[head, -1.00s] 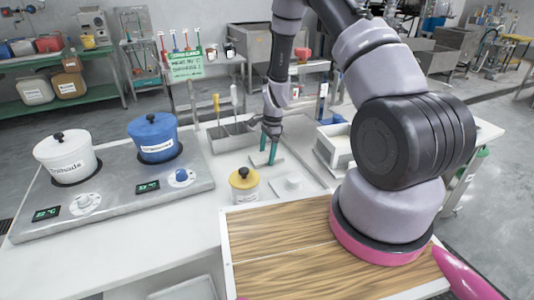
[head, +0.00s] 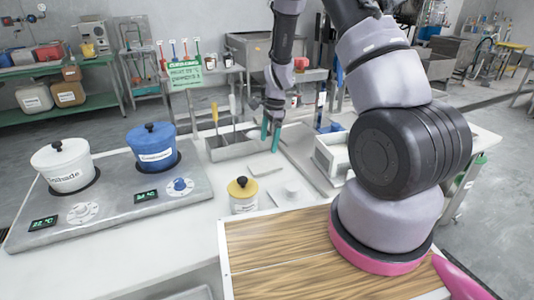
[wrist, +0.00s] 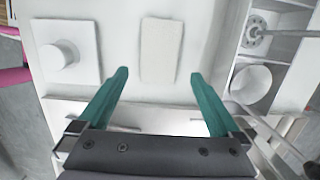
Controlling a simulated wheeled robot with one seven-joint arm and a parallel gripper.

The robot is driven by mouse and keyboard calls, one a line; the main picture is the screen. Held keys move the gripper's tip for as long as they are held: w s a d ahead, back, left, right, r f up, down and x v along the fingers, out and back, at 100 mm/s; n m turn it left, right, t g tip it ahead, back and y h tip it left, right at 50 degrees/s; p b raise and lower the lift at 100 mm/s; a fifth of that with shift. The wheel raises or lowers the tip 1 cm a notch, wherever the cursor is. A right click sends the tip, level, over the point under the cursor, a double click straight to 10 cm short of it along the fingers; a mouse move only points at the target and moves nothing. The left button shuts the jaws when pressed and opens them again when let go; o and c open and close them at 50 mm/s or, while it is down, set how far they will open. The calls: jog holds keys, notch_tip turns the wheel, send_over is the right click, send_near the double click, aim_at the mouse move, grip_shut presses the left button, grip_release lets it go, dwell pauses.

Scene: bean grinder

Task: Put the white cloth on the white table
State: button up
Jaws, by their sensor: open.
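The white cloth (head: 267,170) is a small flat rectangle lying on the white table (head: 190,222), behind the yellow-lidded jar. In the wrist view the cloth (wrist: 161,50) is a pale upright rectangle, flat on the white surface. My gripper (head: 270,138) is above and behind the cloth, its green fingers pointing down, apart from it. In the wrist view my gripper (wrist: 160,74) is open and empty, and the cloth shows ahead of and between its fingertips.
A yellow-lidded jar (head: 243,194) and a white knobbed block (head: 291,191) stand near the cloth. A grey tool bin (head: 235,146) is behind, and a white box-like unit (head: 333,158) is to the right. White and blue pots sit on a hotplate (head: 110,205) at left.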

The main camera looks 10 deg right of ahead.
jog(key=s+d+r+n+t, duration=0.1)
jog(key=s+r+n+t, duration=0.15)
jog(key=r, duration=1.05)
jog(key=s+d+r+n+t, duration=0.1)
jog(key=s+r+n, duration=0.25)
jog(key=r, duration=0.95)
jog(key=s+d+r+n+t, duration=0.1)
jog(key=s+r+n+t, duration=0.1)
jog(key=s+r, duration=0.5)
jog(key=s+d+r+n+t, duration=0.1)
jog(key=s+r+n+t, duration=0.1)
jog(key=s+r, duration=0.5)
jog(key=s+n, duration=0.1)
jog(key=s, duration=0.4)
jog(key=shift+s+n, duration=0.25)
jog(key=shift+n, duration=0.15)
